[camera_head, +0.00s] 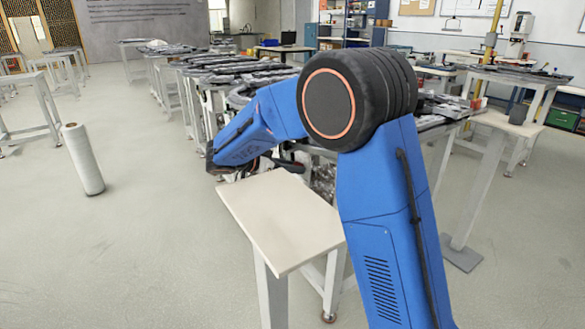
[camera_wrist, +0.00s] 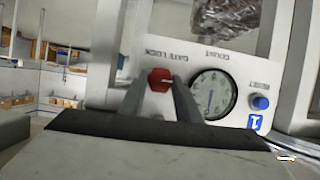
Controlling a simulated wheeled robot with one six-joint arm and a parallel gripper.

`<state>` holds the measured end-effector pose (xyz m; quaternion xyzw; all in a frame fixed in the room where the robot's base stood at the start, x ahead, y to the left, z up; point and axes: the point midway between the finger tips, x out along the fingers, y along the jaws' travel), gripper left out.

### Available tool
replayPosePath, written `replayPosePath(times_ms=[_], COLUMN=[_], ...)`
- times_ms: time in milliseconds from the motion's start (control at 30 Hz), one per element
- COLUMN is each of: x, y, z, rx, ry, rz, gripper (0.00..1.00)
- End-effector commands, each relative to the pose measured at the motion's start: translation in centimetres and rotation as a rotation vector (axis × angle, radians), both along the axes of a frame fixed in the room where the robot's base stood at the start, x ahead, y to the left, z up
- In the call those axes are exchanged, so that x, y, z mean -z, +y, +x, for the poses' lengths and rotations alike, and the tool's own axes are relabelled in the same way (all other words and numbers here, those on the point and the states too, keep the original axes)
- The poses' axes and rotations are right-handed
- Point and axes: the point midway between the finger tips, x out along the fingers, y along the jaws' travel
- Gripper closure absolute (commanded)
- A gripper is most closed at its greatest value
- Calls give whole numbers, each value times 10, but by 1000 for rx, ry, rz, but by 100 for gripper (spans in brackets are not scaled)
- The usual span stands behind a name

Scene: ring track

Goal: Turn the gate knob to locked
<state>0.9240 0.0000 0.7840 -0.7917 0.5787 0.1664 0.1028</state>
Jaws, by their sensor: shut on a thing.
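In the wrist view a small red gate knob (camera_wrist: 159,77) sits on a pale upright panel (camera_wrist: 183,67). Upside-down lettering that seems to read gate and lock stands just above it. My gripper (camera_wrist: 160,84) has one grey finger on each side of the knob and is shut on it. A short pale mark shows on the knob's face, pointing roughly to the right in the picture. I cannot tell which setting it stands at. In the head view my blue arm reaches toward the bench, and the knob is hidden there.
Right of the knob are a round white dial (camera_wrist: 212,94) and a blue button (camera_wrist: 261,102). In the head view a pale side table (camera_head: 282,215) stands close below my arm. A white roll (camera_head: 83,160) stands on the open floor at left. Long benches run behind.

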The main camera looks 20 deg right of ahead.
Motion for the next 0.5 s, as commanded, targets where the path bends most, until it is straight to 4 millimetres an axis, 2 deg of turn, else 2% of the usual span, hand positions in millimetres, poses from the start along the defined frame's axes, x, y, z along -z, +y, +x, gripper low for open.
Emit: replayPosePath(times_ms=[267,500], x=[1,2], y=[1,2], z=[2,4], rx=[1,0], ry=[147,355], rz=[-48,-115], gripper=[92,92])
